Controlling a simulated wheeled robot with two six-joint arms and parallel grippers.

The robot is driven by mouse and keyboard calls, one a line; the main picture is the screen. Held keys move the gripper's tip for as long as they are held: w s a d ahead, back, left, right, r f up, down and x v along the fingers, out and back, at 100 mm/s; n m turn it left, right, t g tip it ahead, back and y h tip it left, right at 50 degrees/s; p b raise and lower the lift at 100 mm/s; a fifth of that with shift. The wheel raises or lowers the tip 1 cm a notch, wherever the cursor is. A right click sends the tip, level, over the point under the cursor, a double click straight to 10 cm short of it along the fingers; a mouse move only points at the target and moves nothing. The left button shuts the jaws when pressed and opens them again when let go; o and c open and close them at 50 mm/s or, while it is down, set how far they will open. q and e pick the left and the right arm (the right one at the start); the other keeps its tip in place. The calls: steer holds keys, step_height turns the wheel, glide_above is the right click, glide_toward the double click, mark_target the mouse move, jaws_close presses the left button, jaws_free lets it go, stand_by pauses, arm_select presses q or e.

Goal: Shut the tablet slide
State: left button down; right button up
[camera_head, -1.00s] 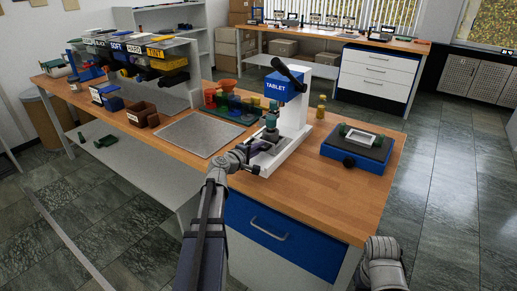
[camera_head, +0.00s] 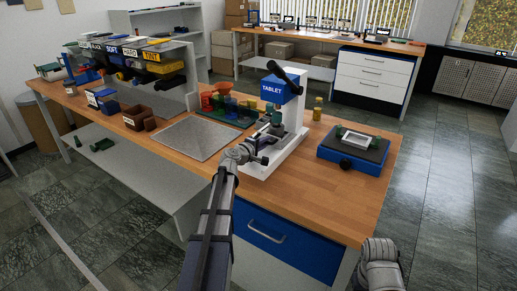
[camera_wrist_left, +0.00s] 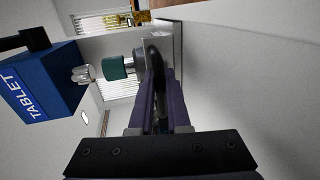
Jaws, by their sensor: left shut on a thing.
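The tablet press stands on the wooden bench, with a white frame and a blue head (camera_head: 281,88) lettered TABLET. The head also shows at the left in the left wrist view (camera_wrist_left: 42,85), with a green and metal piece (camera_wrist_left: 116,68) beside it. My left gripper (camera_head: 264,150) is low at the front of the press, over its white base (camera_head: 270,167). In the left wrist view its purple fingers (camera_wrist_left: 157,92) are shut on a dark curved handle (camera_wrist_left: 154,52), which I take for the tablet slide's. The slide itself is mostly hidden.
A blue device with a dark top (camera_head: 354,148) stands to the right of the press. A grey plate (camera_head: 194,138) lies to the left, and green, red and blue pieces (camera_head: 226,105) stand behind it. A small yellow bottle (camera_head: 318,109) is behind right.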

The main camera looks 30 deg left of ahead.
arm_select(q)
steer(key=shift+w, duration=0.15)
steer(key=c, duration=0.9)
jaws_free()
steer(key=shift+s+r, duration=0.2)
steer(key=shift+s, duration=0.4)
steer(key=p+v, duration=0.1)
steer(key=v, duration=0.5)
steer(key=shift+s+p, duration=0.35)
steer(key=shift+s+a, duration=0.1)
